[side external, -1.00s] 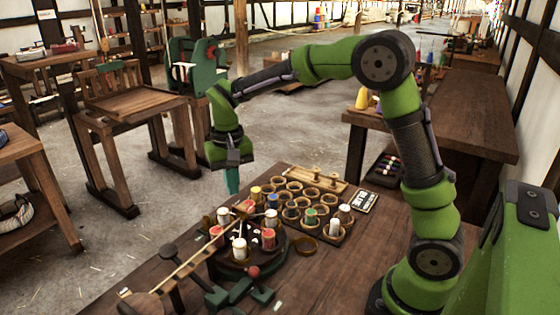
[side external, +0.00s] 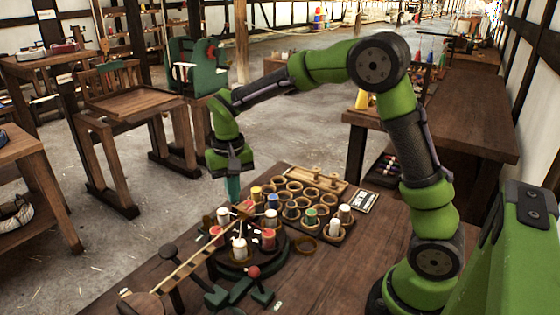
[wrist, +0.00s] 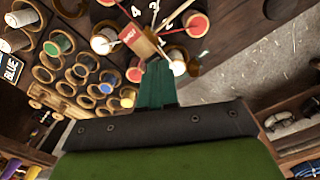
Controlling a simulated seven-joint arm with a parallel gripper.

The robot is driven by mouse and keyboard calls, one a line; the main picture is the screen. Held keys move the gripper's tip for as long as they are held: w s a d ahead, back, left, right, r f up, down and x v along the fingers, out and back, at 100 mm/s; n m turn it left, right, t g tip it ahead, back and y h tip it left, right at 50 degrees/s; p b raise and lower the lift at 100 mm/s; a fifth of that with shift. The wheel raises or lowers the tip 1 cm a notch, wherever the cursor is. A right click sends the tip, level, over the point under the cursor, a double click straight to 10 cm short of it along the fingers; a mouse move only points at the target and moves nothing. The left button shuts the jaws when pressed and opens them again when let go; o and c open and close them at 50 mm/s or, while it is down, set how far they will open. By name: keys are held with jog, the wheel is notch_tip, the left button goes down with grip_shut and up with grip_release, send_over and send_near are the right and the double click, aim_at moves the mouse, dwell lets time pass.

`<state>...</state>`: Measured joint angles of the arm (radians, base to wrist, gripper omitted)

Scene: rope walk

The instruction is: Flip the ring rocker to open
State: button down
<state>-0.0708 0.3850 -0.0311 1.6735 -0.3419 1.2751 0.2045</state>
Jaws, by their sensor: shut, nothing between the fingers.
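In the wrist view the fingertips (wrist: 156,66) appear close to the block; contact cannot be told.
A rack of round cups (side external: 290,185), some holding bobbins, stands right of the stand. A red-knobbed lever (side external: 253,272) and green parts are at the stand's front. The long wooden bar (side external: 185,268) crosses the stand.

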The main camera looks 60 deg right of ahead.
aim_at(238, 204)
jog(key=shift+f, duration=0.3)
jog(key=shift+r, duration=0.1)
notch_tip(238, 204, up, 8)
dwell(0.8)
jog(key=shift+s+a+f+n+t, duration=0.15)
jog(key=shift+s+f+n+t, duration=0.15)
jog(key=shift+s+f+n, duration=0.35)
jog(key=s+r+t+y, duration=0.1)
jog(key=s+r+t, duration=0.1)
jog(key=s, duration=0.7)
jog(key=s+a+r+t+y, duration=0.1)
jog(key=s+t, duration=0.3)
jog(key=s, duration=0.5)
jog(key=shift+r+n+t, duration=0.3)
jog(key=shift+r+n, duration=0.05)
jog(key=shift+r, duration=0.15)
